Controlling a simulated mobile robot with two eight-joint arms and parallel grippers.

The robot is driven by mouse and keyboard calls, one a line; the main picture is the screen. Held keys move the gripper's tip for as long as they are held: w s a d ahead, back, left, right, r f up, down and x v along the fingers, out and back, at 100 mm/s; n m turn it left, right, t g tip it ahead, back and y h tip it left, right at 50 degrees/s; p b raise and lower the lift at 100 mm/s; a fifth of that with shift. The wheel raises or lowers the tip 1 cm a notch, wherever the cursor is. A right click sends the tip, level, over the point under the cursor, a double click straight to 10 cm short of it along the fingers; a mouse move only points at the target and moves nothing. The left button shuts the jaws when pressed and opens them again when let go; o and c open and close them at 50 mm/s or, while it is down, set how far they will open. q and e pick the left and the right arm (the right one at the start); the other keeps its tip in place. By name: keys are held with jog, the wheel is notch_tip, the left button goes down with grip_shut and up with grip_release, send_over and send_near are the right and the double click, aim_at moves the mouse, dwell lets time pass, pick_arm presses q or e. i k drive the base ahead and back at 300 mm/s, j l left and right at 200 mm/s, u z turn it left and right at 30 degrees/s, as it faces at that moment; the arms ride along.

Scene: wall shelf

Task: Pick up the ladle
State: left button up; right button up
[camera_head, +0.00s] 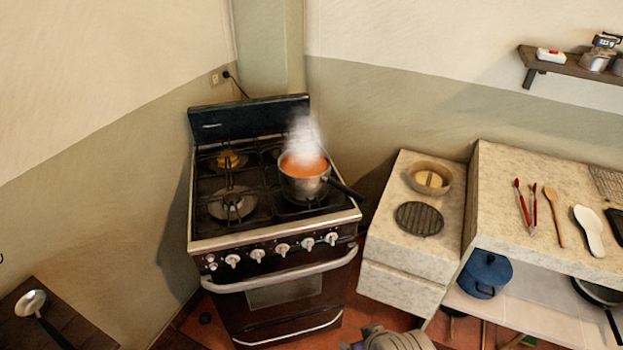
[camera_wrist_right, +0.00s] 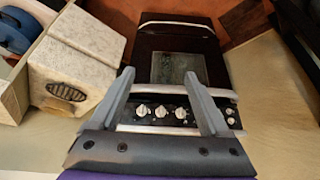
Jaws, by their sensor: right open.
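The ladle (camera_head: 31,302) lies on a dark wooden surface at the bottom left of the head view. Its metal bowl is toward the back and its dark handle runs down to the right, out of frame. My right gripper (camera_wrist_right: 158,82) shows in the right wrist view with its two grey fingers spread apart and nothing between them. Beyond the fingers is the stove front with its knobs; the ladle is not in that view. My left gripper is not in view.
A stove (camera_head: 284,253) holds a steaming pot of orange soup (camera_head: 304,190), its handle pointing right. A pale counter (camera_head: 530,165) at the right bears tongs (camera_head: 524,207), a wooden spoon (camera_head: 554,212) and a white spatula (camera_head: 588,229). A blue pot (camera_head: 486,274) stands beneath.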

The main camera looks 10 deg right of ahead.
aim_at(33, 305)
jog(key=u, duration=1.65)
jog(key=i+l+z, duration=0.2)
jog(key=l, duration=0.2)
jog(key=i+l+z, duration=0.2)
jog(key=i+l, duration=0.05)
jog(key=l, duration=0.1)
